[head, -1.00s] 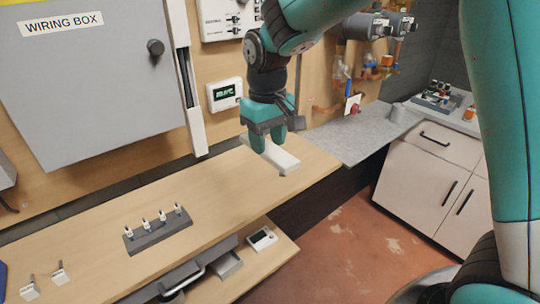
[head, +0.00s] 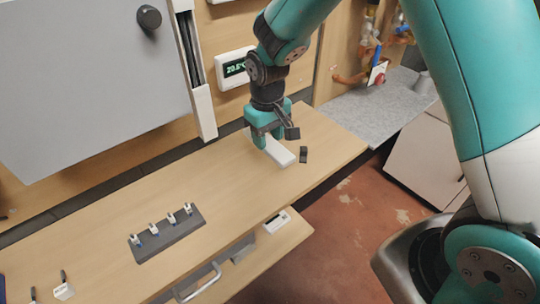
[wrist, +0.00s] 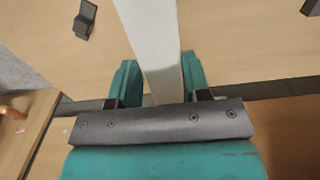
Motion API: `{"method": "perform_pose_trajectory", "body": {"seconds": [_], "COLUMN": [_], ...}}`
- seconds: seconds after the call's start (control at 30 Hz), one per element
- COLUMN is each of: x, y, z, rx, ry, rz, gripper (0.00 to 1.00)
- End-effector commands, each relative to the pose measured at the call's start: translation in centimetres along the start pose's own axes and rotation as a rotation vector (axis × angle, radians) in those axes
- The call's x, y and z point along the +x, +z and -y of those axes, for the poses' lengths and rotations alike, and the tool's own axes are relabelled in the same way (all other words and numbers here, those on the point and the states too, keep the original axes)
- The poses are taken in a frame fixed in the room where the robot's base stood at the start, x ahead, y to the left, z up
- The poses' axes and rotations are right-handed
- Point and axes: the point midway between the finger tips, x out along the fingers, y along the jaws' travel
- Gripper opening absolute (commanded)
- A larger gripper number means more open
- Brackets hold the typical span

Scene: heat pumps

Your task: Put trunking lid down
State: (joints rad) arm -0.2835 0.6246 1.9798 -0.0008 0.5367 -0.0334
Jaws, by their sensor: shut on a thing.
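The trunking lid (head: 281,153) is a white strip just above or on the wooden bench, towards its right part. I cannot tell whether it touches the bench. My gripper (head: 268,143) points down and is shut on the lid. In the wrist view the lid (wrist: 153,40) runs up between the two teal fingers (wrist: 160,85), with its near end hidden by the gripper body. The upright white trunking (head: 197,80) on the wall shows a dark open slot above a covered lower part.
Two small black pieces (head: 293,133) (head: 304,154) are close to the lid on the bench. A grey rack with several small connectors (head: 168,235) sits at front left. The bench (head: 210,180) is clear between. A grey worktop (head: 365,115) lies beyond its right end.

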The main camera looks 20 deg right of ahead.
Motion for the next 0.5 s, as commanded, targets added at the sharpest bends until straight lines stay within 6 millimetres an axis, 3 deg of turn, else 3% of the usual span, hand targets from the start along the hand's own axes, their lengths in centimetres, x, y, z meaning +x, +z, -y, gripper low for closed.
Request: {"method": "perform_pose_trajectory", "body": {"seconds": [0.1,0.5], "x": [2.6,7.5], "y": [0.1,0.1], "z": [-0.1,-0.2], "rx": [0.001,0.003], "ry": [0.0,0.0], "rz": [0.005,0.003], "gripper": [0.19,0.19]}}
